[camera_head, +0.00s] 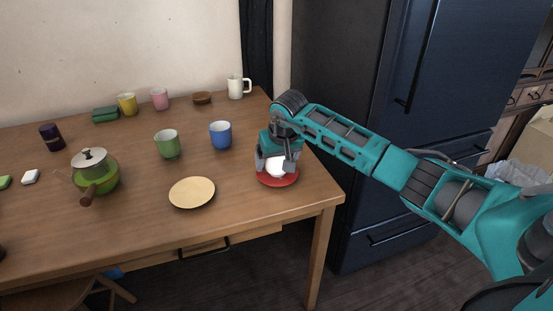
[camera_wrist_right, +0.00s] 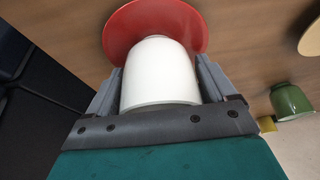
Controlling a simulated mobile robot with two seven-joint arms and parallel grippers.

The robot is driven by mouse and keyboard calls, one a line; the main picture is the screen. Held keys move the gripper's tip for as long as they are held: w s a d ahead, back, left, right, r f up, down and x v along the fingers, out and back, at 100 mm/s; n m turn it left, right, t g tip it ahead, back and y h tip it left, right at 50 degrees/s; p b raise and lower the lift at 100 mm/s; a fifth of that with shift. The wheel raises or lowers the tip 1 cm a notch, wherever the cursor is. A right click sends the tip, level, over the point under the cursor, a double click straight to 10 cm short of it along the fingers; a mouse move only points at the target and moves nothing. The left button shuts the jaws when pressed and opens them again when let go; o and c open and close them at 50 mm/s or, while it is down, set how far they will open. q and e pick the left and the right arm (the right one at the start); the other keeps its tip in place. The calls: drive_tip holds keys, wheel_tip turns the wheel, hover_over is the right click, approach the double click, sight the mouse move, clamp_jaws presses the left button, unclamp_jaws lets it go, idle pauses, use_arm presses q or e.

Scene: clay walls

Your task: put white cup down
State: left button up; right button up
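A white cup (camera_head: 276,166) is between the fingers of my right gripper (camera_head: 276,165), over a red plate (camera_head: 278,181) near the table's right end. In the right wrist view the white cup (camera_wrist_right: 160,72) fills the space between the two fingers of the right gripper (camera_wrist_right: 160,85), which look closed against its sides. The red plate (camera_wrist_right: 152,22) lies just beyond the cup's far end. I cannot tell whether the cup touches the plate. My left gripper is not in view.
On the wooden table (camera_head: 240,225), a tan plate (camera_head: 192,192), blue cup (camera_head: 220,135) and green cup (camera_head: 167,144) stand left of the right gripper. A white mug (camera_head: 237,87) is at the back. A dark fridge (camera_head: 375,90) stands right of the table.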

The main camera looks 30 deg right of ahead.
drive_tip(key=shift+o, duration=1.2)
drive_tip(key=shift+r, duration=0.15)
